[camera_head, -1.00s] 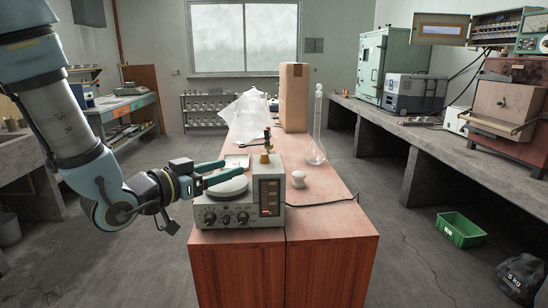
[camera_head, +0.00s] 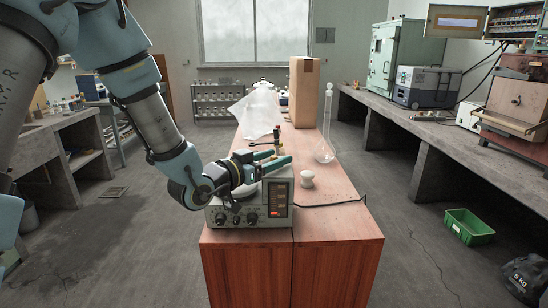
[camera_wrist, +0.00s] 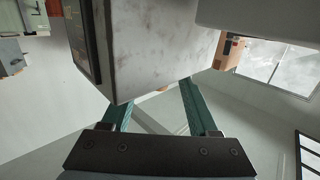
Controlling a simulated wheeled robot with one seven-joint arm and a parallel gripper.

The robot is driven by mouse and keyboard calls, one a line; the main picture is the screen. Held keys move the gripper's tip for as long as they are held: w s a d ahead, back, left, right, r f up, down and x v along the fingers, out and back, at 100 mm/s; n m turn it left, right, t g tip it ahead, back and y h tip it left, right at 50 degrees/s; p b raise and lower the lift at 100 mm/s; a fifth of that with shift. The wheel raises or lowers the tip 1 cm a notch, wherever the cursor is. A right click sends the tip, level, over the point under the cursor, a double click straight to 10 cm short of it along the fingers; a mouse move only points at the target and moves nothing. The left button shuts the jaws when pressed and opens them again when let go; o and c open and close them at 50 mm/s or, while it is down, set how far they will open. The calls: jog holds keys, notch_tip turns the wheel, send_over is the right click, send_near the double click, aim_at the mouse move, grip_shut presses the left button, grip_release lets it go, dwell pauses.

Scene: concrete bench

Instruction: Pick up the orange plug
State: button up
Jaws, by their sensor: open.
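I cannot make out the orange plug for certain now. In the earlier head view, a small orange-brown plug stood on top of the instrument's right part; my gripper covers that place now. My gripper (camera_head: 282,156) is open, its two teal fingers reaching right above the instrument (camera_head: 279,199). In the wrist view, the instrument's pale housing (camera_wrist: 155,45) hides the fingertips. A small orange patch (camera_wrist: 163,88) peeks out at its lower edge, between the fingers; I cannot tell whether it is the plug.
The instrument stands on a reddish wooden bench (camera_head: 335,228). A white knob-like piece (camera_head: 307,179) and a glass flask (camera_head: 325,150) stand to its right. A cardboard box (camera_head: 303,92) and clear plastic sheeting (camera_head: 254,112) are farther back. A dark cable (camera_head: 335,204) runs along the bench.

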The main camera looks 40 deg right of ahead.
grip_shut()
dwell(0.5)
